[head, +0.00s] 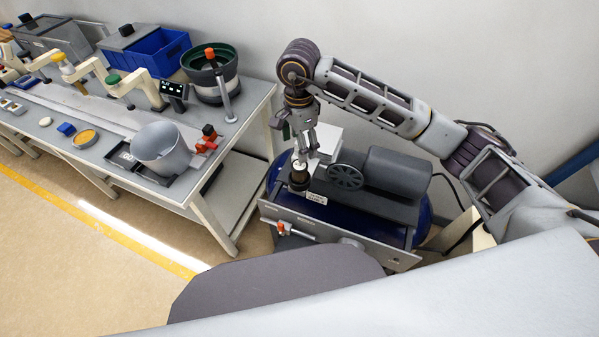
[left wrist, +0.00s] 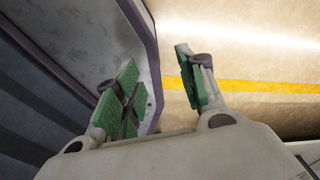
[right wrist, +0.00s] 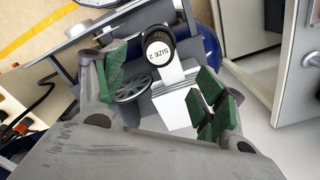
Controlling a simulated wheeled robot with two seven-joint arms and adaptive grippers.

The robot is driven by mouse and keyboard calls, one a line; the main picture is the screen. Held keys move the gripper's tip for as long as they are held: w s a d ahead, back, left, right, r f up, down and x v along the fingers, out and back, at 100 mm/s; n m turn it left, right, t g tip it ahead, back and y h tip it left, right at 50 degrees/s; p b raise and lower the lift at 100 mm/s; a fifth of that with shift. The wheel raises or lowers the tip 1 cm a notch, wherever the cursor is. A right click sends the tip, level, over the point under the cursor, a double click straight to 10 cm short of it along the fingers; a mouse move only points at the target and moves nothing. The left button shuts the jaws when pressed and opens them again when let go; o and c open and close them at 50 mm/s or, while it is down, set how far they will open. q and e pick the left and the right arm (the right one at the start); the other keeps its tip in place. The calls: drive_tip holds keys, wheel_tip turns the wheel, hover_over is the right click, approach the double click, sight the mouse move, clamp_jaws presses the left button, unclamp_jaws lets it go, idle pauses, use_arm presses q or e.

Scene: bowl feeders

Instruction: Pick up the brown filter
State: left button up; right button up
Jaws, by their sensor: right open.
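The filter is a short, dark brown to black cylinder (head: 299,178) with a pale top. It sits upright on the front of the compressor unit (head: 375,210). My right gripper (head: 305,152) points down just above the filter.
The compressor carries a spoked wheel (head: 345,177), a dark motor (head: 398,170) and a white block (head: 325,143) close to the filter. A workbench (head: 195,192) to the left holds a grey cup (head: 161,150), bowl feeder (head: 212,75) and blue bin (head: 158,52). Open floor lies front left.

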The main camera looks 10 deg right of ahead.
sight(299, 165)
wheel_tip(299, 165, down, 5)
drive_tip(key=shift+f, duration=0.15)
drive_tip(key=shift+f+p, duration=0.3)
drive_tip(key=shift+f, duration=0.3)
use_arm(q)
drive_tip(key=shift+w+d+r, duration=0.15)
drive_tip(key=shift+d+r, duration=0.05)
drive_tip(key=shift+d, duration=0.3)
drive_tip(key=shift+w+d+r, duration=0.1)
drive_tip(key=shift+d+r, duration=0.1)
drive_tip(key=shift+d, duration=0.3)
